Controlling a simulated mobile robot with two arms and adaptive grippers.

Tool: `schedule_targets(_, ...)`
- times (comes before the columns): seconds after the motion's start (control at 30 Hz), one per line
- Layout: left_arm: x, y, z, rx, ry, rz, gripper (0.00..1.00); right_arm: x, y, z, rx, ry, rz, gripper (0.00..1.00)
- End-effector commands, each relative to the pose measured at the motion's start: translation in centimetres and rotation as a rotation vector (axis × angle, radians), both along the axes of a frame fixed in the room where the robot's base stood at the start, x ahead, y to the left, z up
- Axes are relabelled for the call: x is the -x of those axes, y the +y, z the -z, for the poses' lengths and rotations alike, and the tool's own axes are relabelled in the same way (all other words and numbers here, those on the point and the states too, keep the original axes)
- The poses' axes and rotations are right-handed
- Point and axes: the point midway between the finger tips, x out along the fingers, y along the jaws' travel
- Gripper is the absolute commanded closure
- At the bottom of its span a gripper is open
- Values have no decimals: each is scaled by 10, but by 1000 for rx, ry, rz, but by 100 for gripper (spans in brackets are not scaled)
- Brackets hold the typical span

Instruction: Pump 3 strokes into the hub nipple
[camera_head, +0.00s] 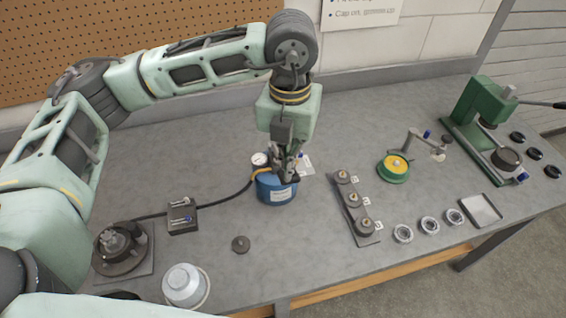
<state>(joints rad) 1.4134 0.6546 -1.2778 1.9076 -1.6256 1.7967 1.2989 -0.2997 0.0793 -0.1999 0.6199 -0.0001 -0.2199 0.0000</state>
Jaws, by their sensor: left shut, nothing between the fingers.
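A blue pump can (277,190) with a small round gauge (259,159) stands near the middle of the bench. My left gripper (285,172) points down over the top of the can, its fingers closed with nothing between them. It hides much of the pump's top, so I cannot tell whether it touches the pump. A dark hose (222,201) runs left from the can past a black block (183,217) towards a dark hub (120,243) on a flat plate. The hub nipple is too small to make out. My right gripper is not in view.
A white cap-like part (184,285) and a small dark disc (240,244) lie near the front edge. To the right are a dark rack (354,208), a green-yellow round fixture (394,168), several rings, a tray (480,211) and a green press (478,117).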

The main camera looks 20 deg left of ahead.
Motion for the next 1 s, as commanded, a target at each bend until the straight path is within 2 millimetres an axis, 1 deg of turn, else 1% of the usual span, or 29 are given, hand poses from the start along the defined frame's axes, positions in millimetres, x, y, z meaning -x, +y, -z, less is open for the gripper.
schedule_targets(0.23,0,0,2,0,0,0,100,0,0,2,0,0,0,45)
schedule_targets(0.53,0,0,14,0,0,0,100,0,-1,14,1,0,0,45)
schedule_targets(0.67,0,0,13,0,0,0,100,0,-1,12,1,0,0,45)
schedule_targets(1.0,5,-3,31,0,1,1,100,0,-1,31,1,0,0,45)
